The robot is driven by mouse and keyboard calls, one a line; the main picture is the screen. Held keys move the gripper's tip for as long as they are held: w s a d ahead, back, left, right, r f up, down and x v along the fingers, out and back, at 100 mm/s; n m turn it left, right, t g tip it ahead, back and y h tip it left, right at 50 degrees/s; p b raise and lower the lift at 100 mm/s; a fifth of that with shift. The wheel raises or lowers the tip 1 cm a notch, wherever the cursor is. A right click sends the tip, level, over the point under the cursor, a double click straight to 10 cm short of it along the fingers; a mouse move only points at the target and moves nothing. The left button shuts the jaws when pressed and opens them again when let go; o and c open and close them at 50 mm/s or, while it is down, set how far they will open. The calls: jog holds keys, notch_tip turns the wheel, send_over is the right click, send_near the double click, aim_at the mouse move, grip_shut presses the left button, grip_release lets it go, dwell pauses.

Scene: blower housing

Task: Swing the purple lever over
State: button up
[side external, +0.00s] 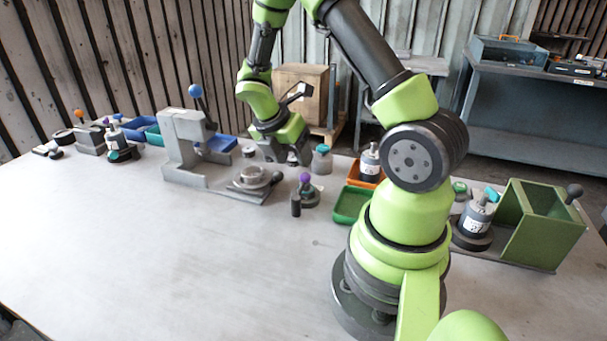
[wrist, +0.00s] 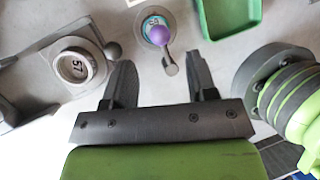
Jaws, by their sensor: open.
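The purple lever (side external: 304,177) stands on a small round dark base on the table. Its ball knob is on top, and in the side view it looks about upright. In the wrist view its purple knob (wrist: 160,36) is ahead of the fingers, over a round base with a teal face. My gripper (side external: 289,157) is open and empty, above and behind the lever in the side view. In the wrist view my gripper's fingers (wrist: 161,82) point toward the lever, with the knob between their lines and apart from both.
The front of the table (side external: 180,260) is clear.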

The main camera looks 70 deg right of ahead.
aim_at(303, 174)
jog(key=x, duration=0.6)
jog(key=shift+d+f, duration=0.1)
jog(key=shift+f, duration=0.15)
jog(key=shift+c, duration=0.4)
jog(key=c, duration=0.8)
jog(key=shift+s, duration=0.1)
